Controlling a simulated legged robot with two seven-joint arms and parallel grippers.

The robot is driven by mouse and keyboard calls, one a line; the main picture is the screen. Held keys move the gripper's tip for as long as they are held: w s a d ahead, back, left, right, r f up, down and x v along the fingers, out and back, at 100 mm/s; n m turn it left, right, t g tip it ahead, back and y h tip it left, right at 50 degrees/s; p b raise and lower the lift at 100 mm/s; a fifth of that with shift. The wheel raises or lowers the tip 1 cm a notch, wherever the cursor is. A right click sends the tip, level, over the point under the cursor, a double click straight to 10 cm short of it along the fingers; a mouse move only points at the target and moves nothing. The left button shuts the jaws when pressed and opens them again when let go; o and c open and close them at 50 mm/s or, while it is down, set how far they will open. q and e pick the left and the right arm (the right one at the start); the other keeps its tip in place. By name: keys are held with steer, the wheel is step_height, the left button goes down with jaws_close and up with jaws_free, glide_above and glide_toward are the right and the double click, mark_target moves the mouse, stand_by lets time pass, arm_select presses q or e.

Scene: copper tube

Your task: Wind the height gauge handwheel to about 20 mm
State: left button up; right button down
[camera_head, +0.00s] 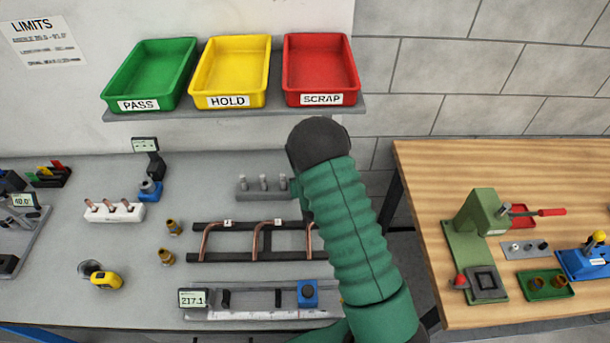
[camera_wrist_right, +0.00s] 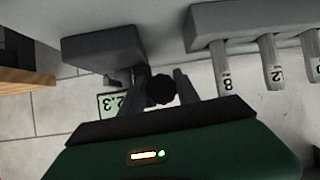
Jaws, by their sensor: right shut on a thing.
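In the right wrist view, my right gripper (camera_wrist_right: 160,91) has its two fingers closed around a small dark round knob, the handwheel (camera_wrist_right: 160,88). Behind it is the grey body of the height gauge (camera_wrist_right: 95,50). Its small display (camera_wrist_right: 106,103) is partly covered by my finger; the visible digits, seen turned, look like 2.3, and any digit before them cannot be made out. In the head view, my green right arm hides the gauge, the handwheel and the gripper. My left gripper is not in view.
A grey block (camera_head: 258,195) with several numbered pins stands left of my arm; it also shows in the right wrist view (camera_wrist_right: 240,20). A rack (camera_head: 235,257) with bent copper tubes lies in front. The shelf (camera_head: 190,113) above holds green, yellow and red trays. A wooden bench (camera_head: 420,165) is at right.

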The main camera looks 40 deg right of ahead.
steer(key=shift+s+f+n+g+h, duration=0.1)
steer(key=shift+f+n+g+h, duration=0.1)
steer(key=shift+n+g+h, duration=0.15)
steer(key=shift+r, duration=0.2)
stand_by(1.5)
steer(key=c, duration=1.2)
jaws_free()
steer(key=shift+a, duration=0.1)
